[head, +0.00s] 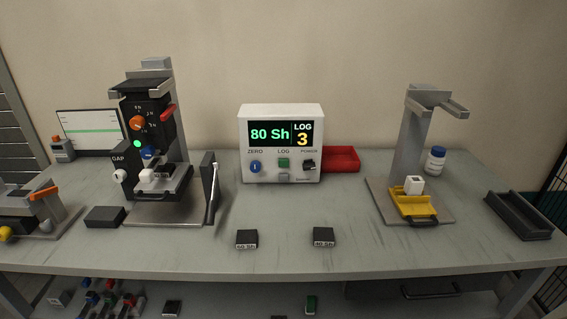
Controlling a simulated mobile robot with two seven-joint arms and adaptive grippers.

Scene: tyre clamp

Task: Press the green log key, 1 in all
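The green log key (283,162) sits on the front face of a white meter box (281,112), under the printed word LOG. The meter stands at the middle of the bench. Its display (281,134) reads "80 Sh" in green and "LOG 3" in white and yellow. A blue ZERO button (255,167) is left of the green key and a black POWER switch (309,165) is right of it. A small grey part (283,178) shows just below the green key. Neither of my grippers shows in the head view.
A black test stand (150,140) stands left of the meter, a grey stand (409,130) with a yellow tray to the right. A red bin (341,159) is behind the meter's right side. Two dark blocks (247,239) (323,237) lie in front. Bench between them and the meter is clear.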

